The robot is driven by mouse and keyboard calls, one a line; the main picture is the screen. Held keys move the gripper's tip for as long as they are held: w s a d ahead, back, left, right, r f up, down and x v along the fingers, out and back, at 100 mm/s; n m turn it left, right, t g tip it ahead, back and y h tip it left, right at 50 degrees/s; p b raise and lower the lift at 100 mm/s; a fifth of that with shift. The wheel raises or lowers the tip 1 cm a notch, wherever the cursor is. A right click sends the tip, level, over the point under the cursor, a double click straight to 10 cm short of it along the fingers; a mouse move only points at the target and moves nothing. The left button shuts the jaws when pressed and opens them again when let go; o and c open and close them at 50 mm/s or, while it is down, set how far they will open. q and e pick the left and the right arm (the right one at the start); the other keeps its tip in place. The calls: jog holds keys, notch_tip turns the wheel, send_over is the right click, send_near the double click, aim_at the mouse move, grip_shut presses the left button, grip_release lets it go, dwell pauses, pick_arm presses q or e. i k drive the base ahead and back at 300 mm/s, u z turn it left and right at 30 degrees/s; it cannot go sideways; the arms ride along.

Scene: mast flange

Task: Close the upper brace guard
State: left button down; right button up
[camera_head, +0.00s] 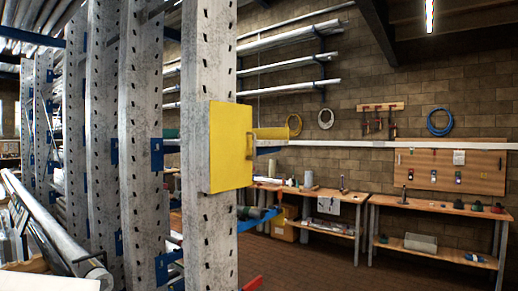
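A yellow panel (230,147) with a small handle (249,146) at its right edge is on the grey, perforated upright mast (209,60) in the middle of the view. A grey side face shows to its left. A second yellow piece (271,133) sticks out to the right behind the panel, about level with its upper half. I cannot tell which yellow part is the upper brace guard, or whether it is joined to the mast. Neither of my grippers is in view.
More perforated uprights with blue brackets (157,154) stand to the left. Metal tubes (55,235) lie at lower left. A red arm (252,284) juts out low by the mast. Workbenches (440,206) line the back wall, with brick floor before them.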

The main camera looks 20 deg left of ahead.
aim_at(231, 134)
jog(key=u, duration=0.5)
jog(key=i, duration=0.9)
jog(key=z, duration=0.4)
